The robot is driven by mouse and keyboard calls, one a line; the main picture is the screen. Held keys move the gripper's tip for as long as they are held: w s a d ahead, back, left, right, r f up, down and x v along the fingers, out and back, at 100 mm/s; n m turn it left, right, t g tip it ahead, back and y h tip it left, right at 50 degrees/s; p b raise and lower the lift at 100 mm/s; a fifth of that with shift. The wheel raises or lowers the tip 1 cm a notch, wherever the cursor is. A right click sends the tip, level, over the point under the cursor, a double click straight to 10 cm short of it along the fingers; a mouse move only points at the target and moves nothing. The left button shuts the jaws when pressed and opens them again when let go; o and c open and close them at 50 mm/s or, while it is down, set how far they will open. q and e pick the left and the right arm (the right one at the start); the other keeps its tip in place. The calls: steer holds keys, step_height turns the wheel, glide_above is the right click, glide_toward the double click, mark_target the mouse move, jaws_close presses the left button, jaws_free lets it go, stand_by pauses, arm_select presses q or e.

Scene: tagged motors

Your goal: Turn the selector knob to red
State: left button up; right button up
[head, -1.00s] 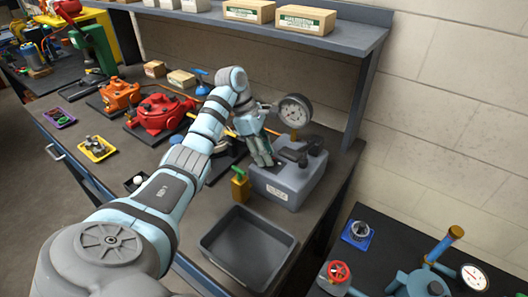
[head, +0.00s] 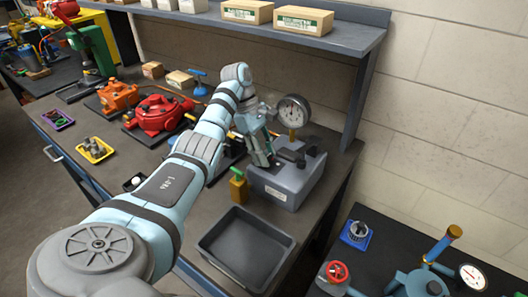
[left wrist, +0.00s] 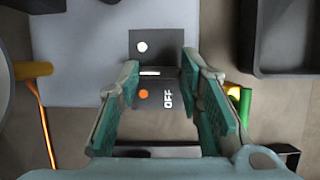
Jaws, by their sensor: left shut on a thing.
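The grey selector box (head: 290,186) stands at the right end of the bench, with a dark panel (left wrist: 138,40) on top in the left wrist view. The panel carries a white dot (left wrist: 141,47), an orange-red dot (left wrist: 143,94) and the word OFF (left wrist: 168,99). A short white mark (left wrist: 149,72) shows between my fingertips, apparently on the selector knob, which is dark and hard to separate from the panel. My left gripper (left wrist: 158,70) is shut on the knob, a finger on each side. In the head view this gripper (head: 268,163) reaches down to the box and hides the knob.
A dark tray (head: 283,240) lies in front of the box. A brass valve with a green handle (head: 238,186) stands close beside the gripper. A round gauge (head: 293,110) is behind it. A red machine (head: 160,116) stands farther left. A shelf (head: 345,38) overhangs the back.

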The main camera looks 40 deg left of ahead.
arm_select(q)
steer(key=o, duration=1.1)
steer(key=shift+d+f, duration=0.1)
steer(key=shift+c, duration=0.2)
steer(key=shift+o, duration=0.5)
